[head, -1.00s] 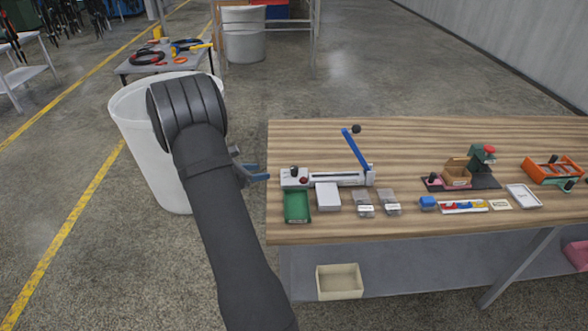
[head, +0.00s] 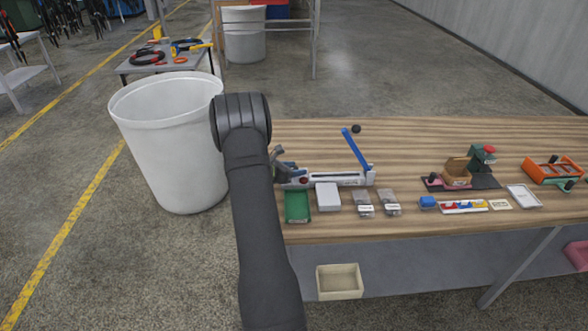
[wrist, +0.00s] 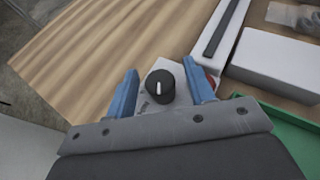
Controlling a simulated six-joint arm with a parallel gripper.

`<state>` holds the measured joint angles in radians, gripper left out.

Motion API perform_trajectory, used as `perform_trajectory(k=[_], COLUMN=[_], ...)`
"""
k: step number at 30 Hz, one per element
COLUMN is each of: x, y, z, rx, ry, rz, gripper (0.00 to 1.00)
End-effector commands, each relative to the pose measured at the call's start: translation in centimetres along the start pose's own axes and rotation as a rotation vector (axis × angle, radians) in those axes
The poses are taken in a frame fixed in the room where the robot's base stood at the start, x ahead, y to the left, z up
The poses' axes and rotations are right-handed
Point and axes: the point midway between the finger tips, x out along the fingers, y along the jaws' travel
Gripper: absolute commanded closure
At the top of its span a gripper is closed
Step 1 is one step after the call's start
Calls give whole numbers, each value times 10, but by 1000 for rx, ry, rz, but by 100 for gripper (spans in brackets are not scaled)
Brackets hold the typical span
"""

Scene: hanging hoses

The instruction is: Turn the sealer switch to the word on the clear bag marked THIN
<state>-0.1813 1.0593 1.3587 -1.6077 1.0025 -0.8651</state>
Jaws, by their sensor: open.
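The sealer (head: 335,179) lies on the wooden bench, with its blue lever arm raised. Its black switch knob (wrist: 160,86) has a white pointer line and sits on the white end of the sealer in the wrist view. My gripper (wrist: 163,88) is open, its blue fingers on either side of the knob; I cannot tell if they touch it. In the head view my gripper (head: 281,166) is at the sealer's left end and partly hides it. Two clear bags (head: 364,203) (head: 390,202) with small labels lie in front of the sealer; their words are too small to read.
A green tray (head: 297,220) and a white box (head: 328,197) stand in front of the sealer. A large white bin (head: 165,150) stands left of the bench.

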Motion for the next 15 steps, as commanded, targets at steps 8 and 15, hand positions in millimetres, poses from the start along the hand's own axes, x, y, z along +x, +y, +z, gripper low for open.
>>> perform_trajectory(k=[8,15], x=[0,0], y=[0,0], z=[0,0], rx=[0,0], ry=[0,0], rz=[0,0], gripper=[61,95])
